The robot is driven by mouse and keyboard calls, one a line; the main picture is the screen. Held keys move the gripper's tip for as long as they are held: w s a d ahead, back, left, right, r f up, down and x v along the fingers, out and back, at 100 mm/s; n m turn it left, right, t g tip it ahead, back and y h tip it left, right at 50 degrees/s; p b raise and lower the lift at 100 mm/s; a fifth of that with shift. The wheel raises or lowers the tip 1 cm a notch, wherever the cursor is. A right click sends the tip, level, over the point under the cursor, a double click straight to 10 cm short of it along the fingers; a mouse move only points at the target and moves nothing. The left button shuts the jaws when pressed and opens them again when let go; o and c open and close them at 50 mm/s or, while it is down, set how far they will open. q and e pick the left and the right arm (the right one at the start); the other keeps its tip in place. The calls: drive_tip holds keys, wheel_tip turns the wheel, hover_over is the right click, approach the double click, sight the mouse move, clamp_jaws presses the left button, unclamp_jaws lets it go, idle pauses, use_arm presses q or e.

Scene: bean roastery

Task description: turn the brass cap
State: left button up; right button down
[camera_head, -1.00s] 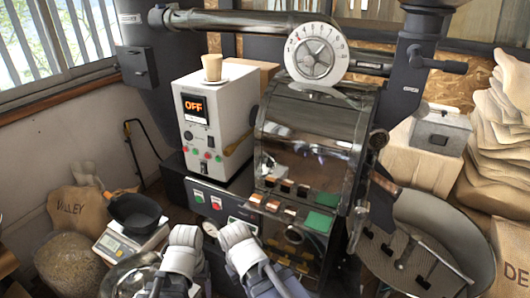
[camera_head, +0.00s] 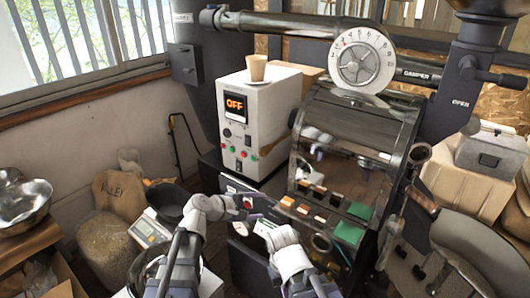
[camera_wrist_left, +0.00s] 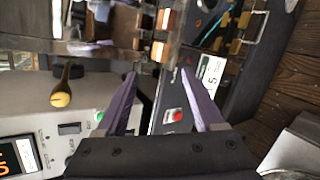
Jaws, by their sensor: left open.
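I cannot single out a brass cap with certainty. On the roaster front in the head view, a round brownish port (camera_head: 322,243) sits low, and a round pipe end (camera_head: 421,151) sits at the upper right edge. My left gripper (camera_head: 262,206) is in front of the lower control panel, with its purple fingers spread and nothing between them.
A white control box (camera_head: 258,120) reading OFF carries a cup (camera_head: 256,68). A black pan (camera_head: 168,200) on a scale and a bean sack (camera_head: 108,240) stand left. The cooling tray (camera_head: 475,250) is right.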

sight(262, 153)
use_arm(q)
drive_tip(key=w+a+r+n+t+h, duration=0.1)
drive_tip(key=w+a+r+n+t, duration=0.1)
drive_tip(key=w+r+n+t, duration=0.8)
drive_tip(key=shift+w+d+r+n+g, duration=0.1)
drive_tip(key=shift+w+d+n+g, duration=0.45)
drive_tip(key=shift+w+d, duration=0.3)
drive_tip(key=shift+w+d+r+n+g, duration=0.1)
drive_tip(key=shift+w+d+n+g, duration=0.45)
drive_tip(key=shift+w, duration=0.55)
drive_tip(key=shift+w+d+r+n+g, duration=0.1)
drive_tip(key=shift+w+d+n+g, duration=0.35)
drive_tip(key=shift+w+d, duration=0.45)
drive_tip(key=shift+a, duration=0.15)
clamp_jaws()
